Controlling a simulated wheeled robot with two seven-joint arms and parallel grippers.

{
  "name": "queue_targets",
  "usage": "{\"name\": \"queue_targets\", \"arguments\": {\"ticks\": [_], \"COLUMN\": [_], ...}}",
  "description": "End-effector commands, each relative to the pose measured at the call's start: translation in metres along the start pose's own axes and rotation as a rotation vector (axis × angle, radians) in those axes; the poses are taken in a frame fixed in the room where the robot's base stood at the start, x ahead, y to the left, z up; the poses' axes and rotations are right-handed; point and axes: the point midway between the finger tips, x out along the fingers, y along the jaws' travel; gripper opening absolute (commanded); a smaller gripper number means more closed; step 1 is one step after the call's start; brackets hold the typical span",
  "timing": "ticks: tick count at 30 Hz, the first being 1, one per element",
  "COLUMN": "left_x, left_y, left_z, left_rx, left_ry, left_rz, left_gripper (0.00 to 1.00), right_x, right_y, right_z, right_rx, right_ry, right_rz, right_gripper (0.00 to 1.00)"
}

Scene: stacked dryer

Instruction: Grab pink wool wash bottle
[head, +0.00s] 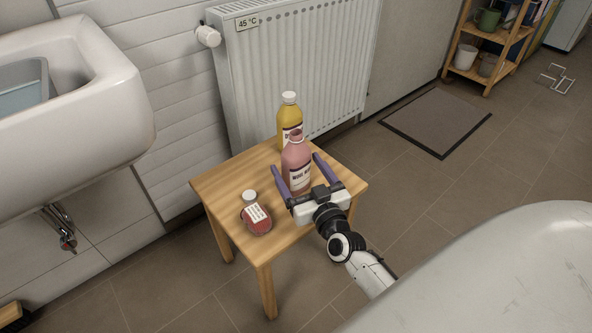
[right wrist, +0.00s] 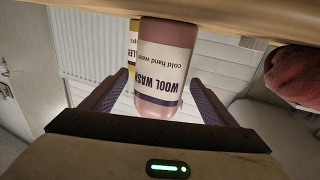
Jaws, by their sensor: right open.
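The pink wool wash bottle (head: 296,165) stands upright on a small wooden table (head: 220,185) in the head view. My right gripper (head: 299,170) is open, with its two purple fingers on either side of the bottle. In the right wrist view the bottle (right wrist: 165,65) shows its "WOOL WASH" label between the open fingers (right wrist: 160,98), upside down in the picture. Gaps show between the fingers and the bottle, so they look apart. My left gripper is not in view.
A yellow bottle (head: 289,115) stands just behind the pink one. A small red bottle (head: 256,216) with a white cap stands at the table's front left. A radiator (head: 290,65) and a sink (head: 120,95) are nearby.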

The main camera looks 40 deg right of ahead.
Motion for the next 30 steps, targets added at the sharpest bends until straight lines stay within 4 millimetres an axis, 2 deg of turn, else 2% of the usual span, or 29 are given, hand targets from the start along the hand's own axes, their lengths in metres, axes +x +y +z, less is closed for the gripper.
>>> {"name": "queue_targets", "arguments": {"ticks": [3, 11, 20, 26, 30], "left_x": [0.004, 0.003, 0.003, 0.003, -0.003], "left_y": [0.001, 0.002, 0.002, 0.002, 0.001], "left_z": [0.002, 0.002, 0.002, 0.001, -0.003], "left_rx": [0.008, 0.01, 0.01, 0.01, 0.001], "left_ry": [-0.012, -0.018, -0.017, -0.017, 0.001], "left_rz": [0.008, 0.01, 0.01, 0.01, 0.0], "left_gripper": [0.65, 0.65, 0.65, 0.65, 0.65], "right_x": [0.013, 0.016, 0.015, 0.016, 0.016], "right_y": [0.0, 0.0, 0.0, 0.0, 0.0], "right_z": [0.001, 0.001, 0.001, -0.001, -0.014], "right_rx": [-0.001, -0.002, -0.002, -0.002, 0.0], "right_ry": [0.0, -0.002, -0.002, 0.001, 0.002], "right_rz": [-0.001, -0.001, -0.001, -0.001, 0.0], "right_gripper": [0.8, 0.8, 0.31, 0.3, 0.3]}}
